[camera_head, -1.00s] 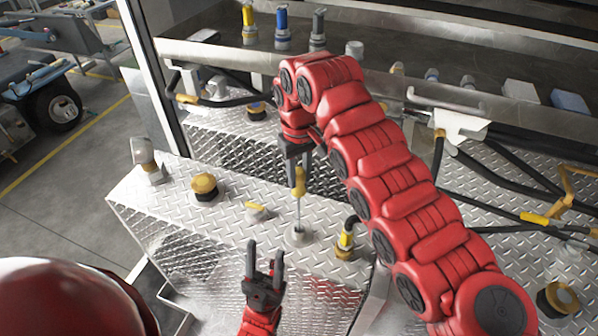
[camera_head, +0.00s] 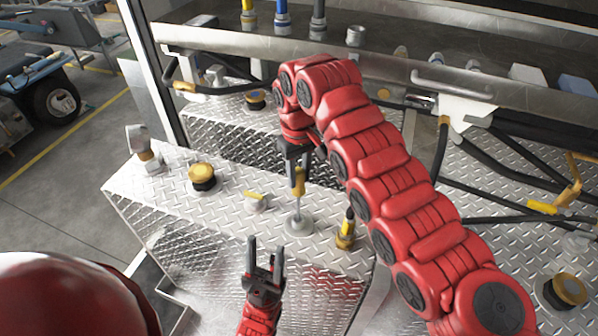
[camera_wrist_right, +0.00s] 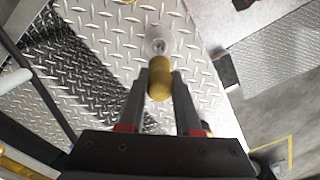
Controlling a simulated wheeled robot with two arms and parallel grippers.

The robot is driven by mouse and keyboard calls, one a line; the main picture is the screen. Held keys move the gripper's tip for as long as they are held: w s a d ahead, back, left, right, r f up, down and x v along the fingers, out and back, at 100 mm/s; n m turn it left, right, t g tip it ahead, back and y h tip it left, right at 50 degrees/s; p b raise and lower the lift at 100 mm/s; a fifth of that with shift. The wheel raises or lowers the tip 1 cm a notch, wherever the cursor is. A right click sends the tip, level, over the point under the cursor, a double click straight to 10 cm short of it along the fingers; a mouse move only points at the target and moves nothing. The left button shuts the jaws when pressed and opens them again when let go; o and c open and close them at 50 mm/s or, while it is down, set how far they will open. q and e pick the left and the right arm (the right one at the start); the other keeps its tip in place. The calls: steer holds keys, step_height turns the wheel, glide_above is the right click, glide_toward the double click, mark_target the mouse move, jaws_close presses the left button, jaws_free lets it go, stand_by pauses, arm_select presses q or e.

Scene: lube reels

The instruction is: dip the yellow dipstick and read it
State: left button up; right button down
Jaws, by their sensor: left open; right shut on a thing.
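The yellow dipstick (camera_head: 299,180) has a yellow handle and a thin metal rod. My right gripper (camera_head: 296,166) is shut on its handle, with the rod pointing down at a round metal port (camera_head: 299,226) on the diamond-plate tank top (camera_head: 230,215). In the right wrist view the yellow handle (camera_wrist_right: 159,82) is between the two fingers, in line with the port (camera_wrist_right: 154,46). The rod's lower end meets the port; how deep it sits, I cannot tell. My left gripper (camera_head: 265,258) is open and empty, in front of and below the port.
On the tank top are a yellow-capped filler (camera_head: 202,176), a small yellow-handled valve (camera_head: 257,200) and a yellow-collared hose fitting (camera_head: 346,230) close right of the port. A metal shelf (camera_head: 380,70) with coloured fittings runs behind. Black hoses (camera_head: 490,180) lie at the right.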

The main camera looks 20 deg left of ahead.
mark_target(299, 200)
steer(key=shift+f+b, duration=1.45)
steer(key=shift+f, duration=1)
steer(key=shift+f, duration=0.1)
steer(key=shift+f+b, duration=2)
steer(key=shift+f, duration=1.2)
steer(key=shift+r, duration=0.1)
step_height(299, 200, up, 10)
steer(key=p, duration=0.4)
steer(key=shift+p, duration=0.4)
step_height(299, 200, up, 19)
steer(key=p, duration=1.3)
